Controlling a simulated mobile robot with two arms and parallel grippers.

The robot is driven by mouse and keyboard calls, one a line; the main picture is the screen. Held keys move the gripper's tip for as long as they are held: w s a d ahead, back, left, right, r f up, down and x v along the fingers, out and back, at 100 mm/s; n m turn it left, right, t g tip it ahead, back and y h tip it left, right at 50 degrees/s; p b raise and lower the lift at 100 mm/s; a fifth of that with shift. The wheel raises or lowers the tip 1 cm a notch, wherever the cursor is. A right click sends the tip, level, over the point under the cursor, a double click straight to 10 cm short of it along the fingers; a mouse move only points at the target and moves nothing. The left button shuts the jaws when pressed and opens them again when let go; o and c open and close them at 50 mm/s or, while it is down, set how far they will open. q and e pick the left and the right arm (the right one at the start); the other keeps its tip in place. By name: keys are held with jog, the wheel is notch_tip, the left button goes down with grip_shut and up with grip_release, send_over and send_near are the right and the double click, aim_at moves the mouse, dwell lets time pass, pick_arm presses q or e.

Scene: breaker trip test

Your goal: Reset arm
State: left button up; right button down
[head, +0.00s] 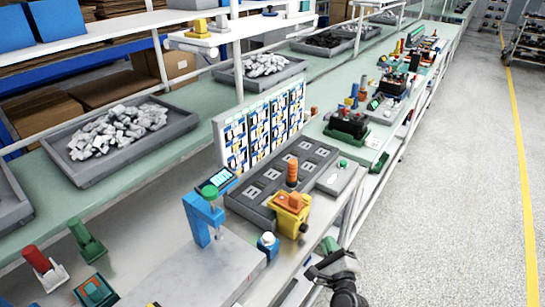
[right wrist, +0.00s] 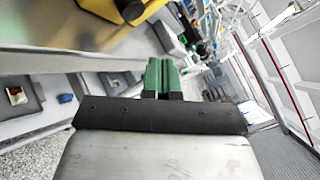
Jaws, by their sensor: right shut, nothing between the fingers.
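My right gripper (head: 330,245) shows at the bottom of the head view, its green fingertips beside the bench's front edge. In the right wrist view its green fingers (right wrist: 163,78) are together with nothing between them. It is to the right of and apart from the yellow device (head: 291,215) with an orange top, which stands at the bench edge. A yellow body (right wrist: 110,10) with a black round part shows at the top left of the right wrist view. My left gripper is not in view.
A blue stand with a green knob (head: 209,193) and a dark grey tray with slots (head: 250,196) stand on the bench near the yellow device. A picture board (head: 222,142) stands behind. Grey bins of white parts (head: 182,125) lie further back. The floor (head: 450,200) at right is clear.

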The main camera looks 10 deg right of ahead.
jog(key=s+a+f+n+g+y, duration=0.1)
jog(key=s+f+n+g, duration=0.3)
jog(key=s+f+n, duration=0.65)
jog(key=s+a+f+n+g+y, duration=0.1)
jog(key=s+f+n+g, duration=0.45)
jog(key=f, duration=1.05)
jog(key=s+f+n+g, duration=0.2)
jog(key=s+f+n, duration=0.2)
jog(key=s, duration=0.5)
jog(key=s+f+n+g, duration=0.3)
jog(key=s+f+n, duration=0.2)
jog(key=s, duration=0.4)
jog(key=s+f+n+g, duration=0.3)
jog(key=s+f+n, duration=0.1)
jog(key=s, duration=0.5)
jog(key=shift+s+d+f+n+h, duration=0.15)
jog(key=shift+s+f+n+h, duration=0.15)
jog(key=shift+s+f, duration=0.15)
jog(key=shift+w, duration=0.1)
